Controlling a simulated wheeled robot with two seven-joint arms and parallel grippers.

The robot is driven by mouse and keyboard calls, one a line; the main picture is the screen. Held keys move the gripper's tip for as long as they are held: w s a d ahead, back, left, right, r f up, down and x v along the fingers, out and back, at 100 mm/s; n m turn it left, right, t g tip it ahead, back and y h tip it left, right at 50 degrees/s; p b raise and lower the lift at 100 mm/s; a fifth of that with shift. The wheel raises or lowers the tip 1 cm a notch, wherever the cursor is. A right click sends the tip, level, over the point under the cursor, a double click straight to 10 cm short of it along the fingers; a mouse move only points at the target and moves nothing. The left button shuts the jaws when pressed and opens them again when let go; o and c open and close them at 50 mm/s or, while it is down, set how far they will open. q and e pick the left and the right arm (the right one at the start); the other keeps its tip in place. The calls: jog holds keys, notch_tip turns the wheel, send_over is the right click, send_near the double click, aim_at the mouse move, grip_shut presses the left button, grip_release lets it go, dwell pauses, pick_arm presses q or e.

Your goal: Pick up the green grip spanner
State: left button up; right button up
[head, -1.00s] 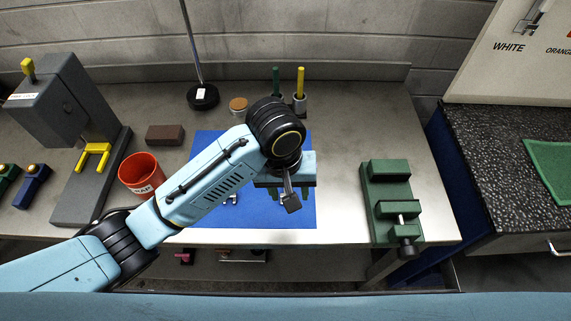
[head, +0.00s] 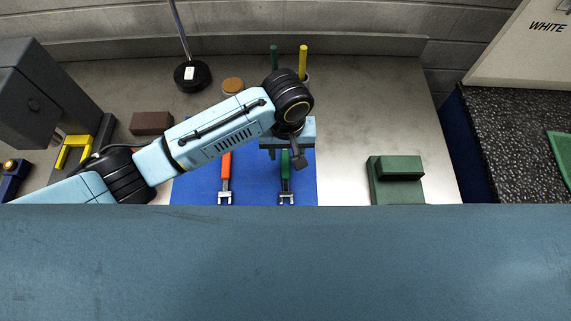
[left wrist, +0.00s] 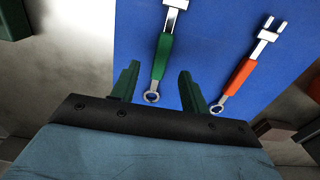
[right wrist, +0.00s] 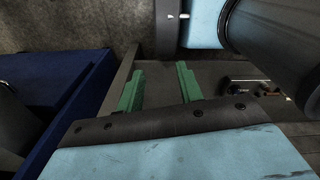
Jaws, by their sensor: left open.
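The green grip spanner (head: 287,190) lies on the blue mat (head: 255,190), partly hidden in the head view by my left gripper (head: 284,152). The left wrist view shows its green grip (left wrist: 161,58) with a metal open jaw at the far end and a ring end close to my gripper. My left gripper's fingers (left wrist: 159,67) are open, one on each side of the spanner's ring end and lower grip, touching neither. My right gripper (right wrist: 160,70) is open and empty, seen only in its own wrist view.
An orange grip spanner (head: 226,175) lies left of the green one. A green vise (head: 397,172) stands to the right. A yellow and a green upright handle (head: 303,60) stand behind. A brown block (head: 151,123) and a black stand base (head: 193,76) are at the back left.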

aim_at(285, 153)
pick_arm(q)
notch_tip(285, 153, down, 4)
jog(key=shift+s+a+f, duration=0.15)
jog(key=shift+f, duration=0.55)
grip_shut()
pick_arm(e)
jog(key=shift+w+a, duration=0.2)
jog(key=shift+w, duration=0.5)
